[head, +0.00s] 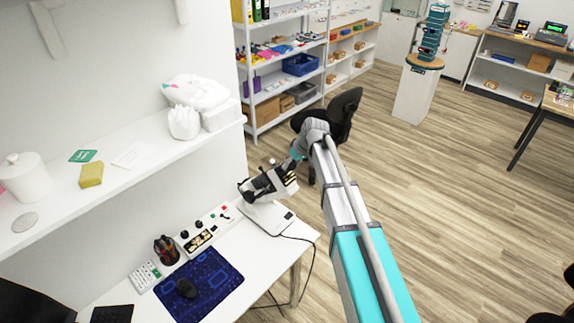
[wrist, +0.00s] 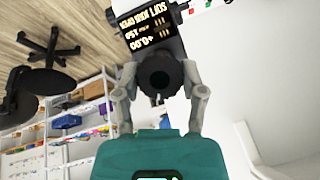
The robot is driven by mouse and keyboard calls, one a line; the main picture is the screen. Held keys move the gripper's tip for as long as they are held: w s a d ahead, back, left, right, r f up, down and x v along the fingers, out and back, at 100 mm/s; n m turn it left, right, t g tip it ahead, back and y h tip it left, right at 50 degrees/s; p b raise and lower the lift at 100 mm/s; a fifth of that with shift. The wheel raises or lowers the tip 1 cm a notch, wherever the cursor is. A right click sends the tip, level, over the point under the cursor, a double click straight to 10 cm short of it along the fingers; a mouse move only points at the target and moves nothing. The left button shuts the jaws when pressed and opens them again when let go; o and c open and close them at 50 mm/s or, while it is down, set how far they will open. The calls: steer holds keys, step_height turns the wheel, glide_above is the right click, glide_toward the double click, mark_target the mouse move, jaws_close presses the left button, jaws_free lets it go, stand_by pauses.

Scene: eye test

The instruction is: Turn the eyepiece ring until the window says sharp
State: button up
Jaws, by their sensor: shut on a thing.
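The eye-test instrument (head: 256,188) stands on a white base at the right end of the white desk, partly hidden by my arm. In the wrist view its black eyepiece ring (wrist: 158,68) sits between the two grey fingers of my gripper (wrist: 161,82), which is shut on it from both sides. The dark window (wrist: 150,30) behind the ring shows upside-down yellowish text. It includes "+0.00" and a line that seems to hold the word "SOFT"; the rest is too small to read surely. In the head view my gripper (head: 284,176) is at the instrument.
A cable hangs off the right edge. A white shelf (head: 130,178) is above. A black chair (head: 340,112) stands behind; the floor at right is open.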

steer(key=shift+s+d+f, duration=0.1)
steer(key=shift+s+d, duration=0.05)
steer(key=shift+s, duration=0.05)
steer(key=o, duration=1.1)
steer(key=shift+d, duration=0.1)
steer(key=shift+o, duration=0.3)
steer(key=shift+w, duration=0.1)
